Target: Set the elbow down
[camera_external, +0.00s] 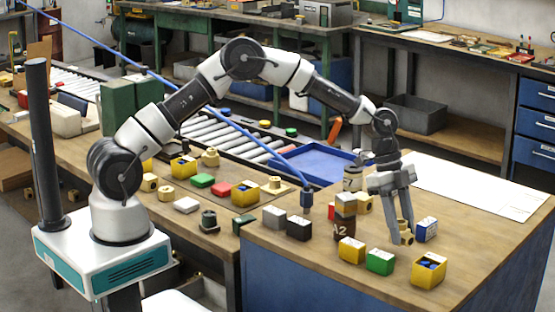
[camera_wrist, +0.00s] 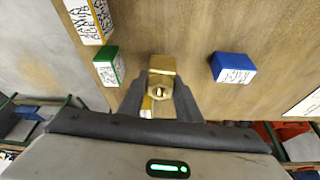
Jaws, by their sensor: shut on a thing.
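The brass elbow (camera_external: 405,238) is between the fingertips of my gripper (camera_external: 402,228), low over the wooden bench (camera_external: 470,240) on the right. In the wrist view the elbow (camera_wrist: 162,72) shows as a square brass body with a round bore facing the camera. My gripper (camera_wrist: 160,95) is shut on it, with one finger on each side. I cannot tell whether the elbow touches the bench top.
A blue box (camera_external: 426,229) stands close on the right. A green box (camera_external: 381,261), yellow box (camera_external: 352,249) and yellow bin (camera_external: 428,270) stand in front. The A2 container (camera_external: 343,228) is on the left. A white sheet (camera_external: 480,185) lies behind.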

